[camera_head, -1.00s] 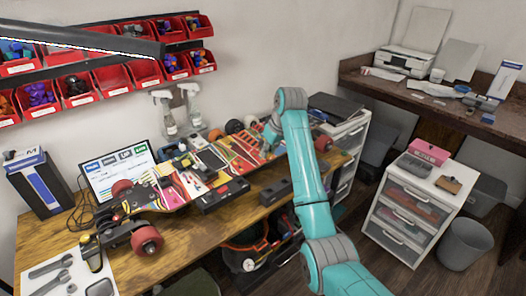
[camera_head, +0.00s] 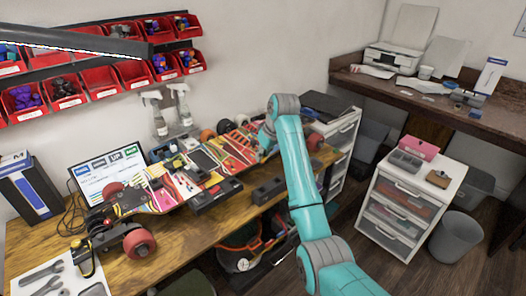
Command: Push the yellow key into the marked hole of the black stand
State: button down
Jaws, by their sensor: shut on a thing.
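My gripper (camera_head: 265,139) is at the far right part of the long colourful board (camera_head: 178,186) on the wooden workbench. It is small and partly hidden beside my teal arm, and its fingertips do not show clearly. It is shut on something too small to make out. I cannot pick out the yellow key. A low black block (camera_head: 268,190) stands on the bench near its front edge, left of my arm; I cannot tell whether it is the black stand. No marked hole is readable at this size.
A flat black case (camera_head: 215,194) lies in front of the board. A monitor (camera_head: 107,172) and spray bottles (camera_head: 157,115) stand behind it. Red bins (camera_head: 133,74) hang above. Wrenches (camera_head: 44,281) lie front left. A white drawer unit (camera_head: 405,205) stands at right.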

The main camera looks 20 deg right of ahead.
jog(key=shift+f, duration=5.55)
jog(key=shift+f, duration=1.65)
jog(key=c, duration=0.9)
grip_release()
jog(key=shift+o, duration=0.3)
jog(key=shift+o, duration=1.1)
